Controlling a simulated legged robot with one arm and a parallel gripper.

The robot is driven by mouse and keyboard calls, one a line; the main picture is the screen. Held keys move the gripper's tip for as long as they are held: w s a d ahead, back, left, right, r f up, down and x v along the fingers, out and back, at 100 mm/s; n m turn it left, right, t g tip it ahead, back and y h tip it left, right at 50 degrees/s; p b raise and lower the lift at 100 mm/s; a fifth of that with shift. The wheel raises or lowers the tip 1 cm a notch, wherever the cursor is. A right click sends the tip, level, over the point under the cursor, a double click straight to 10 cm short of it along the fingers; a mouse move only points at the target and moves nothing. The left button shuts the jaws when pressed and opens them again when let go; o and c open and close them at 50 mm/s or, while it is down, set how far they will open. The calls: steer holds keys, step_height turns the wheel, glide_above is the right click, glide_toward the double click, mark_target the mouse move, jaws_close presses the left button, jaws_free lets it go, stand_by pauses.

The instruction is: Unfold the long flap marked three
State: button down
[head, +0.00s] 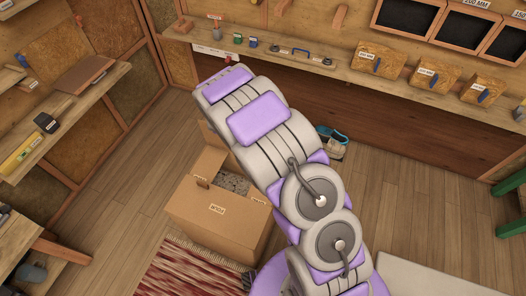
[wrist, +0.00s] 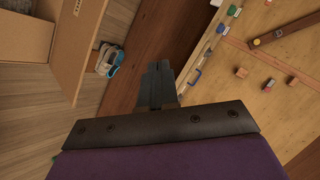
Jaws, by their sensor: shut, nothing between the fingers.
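An open cardboard box (head: 215,222) stands on the floor at lower left of centre in the head view, partly covered by my arm. Grey speckled filling (head: 232,182) shows inside it. Small labels sit on its front and edges, too small to read, so I cannot tell which flap is marked three. The cardboard (wrist: 75,45) also shows at the upper left of the wrist view, with one long panel slanting down. My gripper (wrist: 158,80) is shut and empty, apart from the cardboard and to its right. In the head view my gripper cannot be made out beyond the arm.
A wooden workbench (head: 350,68) with packages and small tools runs along the back wall. A side shelf (head: 75,110) stands at left. A blue-and-white item (head: 332,140) lies on the floor behind my arm. A red striped rug (head: 195,272) lies before the box.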

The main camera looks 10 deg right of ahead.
step_height(320, 180, down, 15)
steer(key=s+a+m+t+h, duration=0.2)
steer(key=m+t+h, duration=0.15)
steer(key=m, duration=0.25)
steer(key=s+d+f+m+t+h, duration=0.25)
steer(key=s+f+h, duration=0.35)
steer(key=s, duration=0.8)
steer(key=w+d+y+b, duration=0.1)
steer(key=w+d+b, duration=0.5)
steer(key=w, duration=0.5)
steer(key=shift+w+d+f+m, duration=0.2)
steer(key=shift+w+d+m, duration=0.2)
steer(key=shift+d, duration=0.45)
